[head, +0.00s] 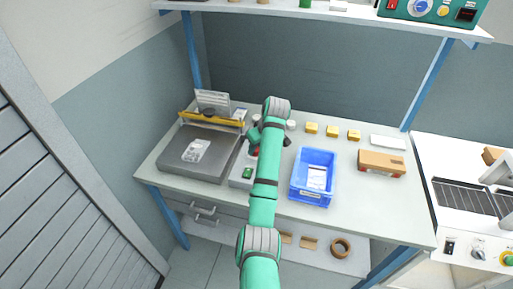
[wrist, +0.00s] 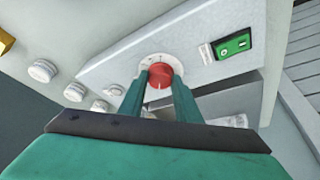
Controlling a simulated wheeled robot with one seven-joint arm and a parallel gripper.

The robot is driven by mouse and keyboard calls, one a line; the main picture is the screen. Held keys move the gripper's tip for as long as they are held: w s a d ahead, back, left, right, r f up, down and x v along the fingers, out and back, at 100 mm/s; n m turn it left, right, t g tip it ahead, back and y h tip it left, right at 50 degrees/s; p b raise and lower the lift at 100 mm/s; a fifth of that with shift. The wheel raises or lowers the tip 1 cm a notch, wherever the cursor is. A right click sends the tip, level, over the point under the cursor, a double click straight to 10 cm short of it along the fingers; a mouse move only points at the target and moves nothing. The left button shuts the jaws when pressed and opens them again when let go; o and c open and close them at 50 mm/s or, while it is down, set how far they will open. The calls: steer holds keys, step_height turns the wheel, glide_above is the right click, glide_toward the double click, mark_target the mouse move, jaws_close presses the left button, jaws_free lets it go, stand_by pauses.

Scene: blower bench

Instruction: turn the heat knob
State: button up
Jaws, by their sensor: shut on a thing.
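The red heat knob (wrist: 161,75) sits in a round pale collar on the face of a light grey control box (wrist: 205,75). My gripper (wrist: 162,84) is shut on the knob, with one green finger on each side of it. A green rocker switch (wrist: 232,46) is on the same face, to the right of the knob. In the head view, my arm covers most of the box, and only a sliver of red shows beside my gripper (head: 255,149). The green switch also shows there (head: 247,173).
A dark grey flat machine (head: 175,165) with a clear packet (head: 196,151) stands left of my arm. A blue bin (head: 298,190) is close on the right. Several yellow blocks (head: 332,131) and a brown box (head: 382,161) lie farther right. White round caps (wrist: 42,71) stand nearby.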

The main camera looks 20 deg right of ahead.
stand_by(0.3)
steer(key=o, duration=1.1)
steer(key=shift+c, duration=0.2)
